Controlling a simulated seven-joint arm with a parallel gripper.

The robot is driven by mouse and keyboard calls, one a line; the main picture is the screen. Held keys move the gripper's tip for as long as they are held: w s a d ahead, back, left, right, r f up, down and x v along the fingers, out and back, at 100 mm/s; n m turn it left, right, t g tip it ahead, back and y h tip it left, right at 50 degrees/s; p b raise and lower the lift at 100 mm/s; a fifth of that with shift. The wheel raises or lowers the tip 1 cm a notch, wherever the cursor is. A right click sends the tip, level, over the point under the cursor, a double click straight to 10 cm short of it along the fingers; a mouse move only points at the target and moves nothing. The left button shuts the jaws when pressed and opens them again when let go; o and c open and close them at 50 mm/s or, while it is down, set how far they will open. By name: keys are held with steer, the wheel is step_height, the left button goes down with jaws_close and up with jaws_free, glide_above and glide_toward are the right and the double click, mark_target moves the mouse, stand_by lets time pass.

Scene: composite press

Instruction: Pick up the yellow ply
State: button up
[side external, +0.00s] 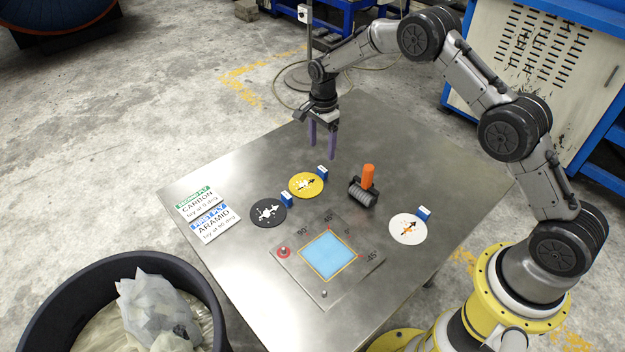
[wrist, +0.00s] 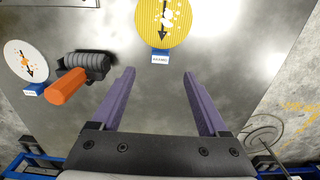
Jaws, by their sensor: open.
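The yellow ply (side external: 305,187) is a round disc with a white patch and a black arrow. It lies flat on the metal table between the black ply and the roller, with a blue tab (side external: 322,171) at its upper right edge. In the wrist view the yellow ply (wrist: 163,22) is at the top, cut off by the frame edge, its labelled tab toward me. My gripper (side external: 322,140) is above the table behind the ply, fingers pointing down, open and empty. In the wrist view the purple fingers (wrist: 158,85) are wide apart, with bare table between them.
A black ply (side external: 267,212) lies left of the yellow one. A roller with an orange handle (side external: 368,178) stands to its right, and a white ply (side external: 408,228) farther right. A plate with a blue square (side external: 328,254) is in front. Two signs (side external: 205,212) lie at left.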

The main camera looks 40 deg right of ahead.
mark_target(320, 170)
step_height(320, 170, down, 9)
steer(key=shift+a+f, duration=0.1)
steer(key=shift+a, duration=0.05)
jaws_close()
stand_by(0.7)
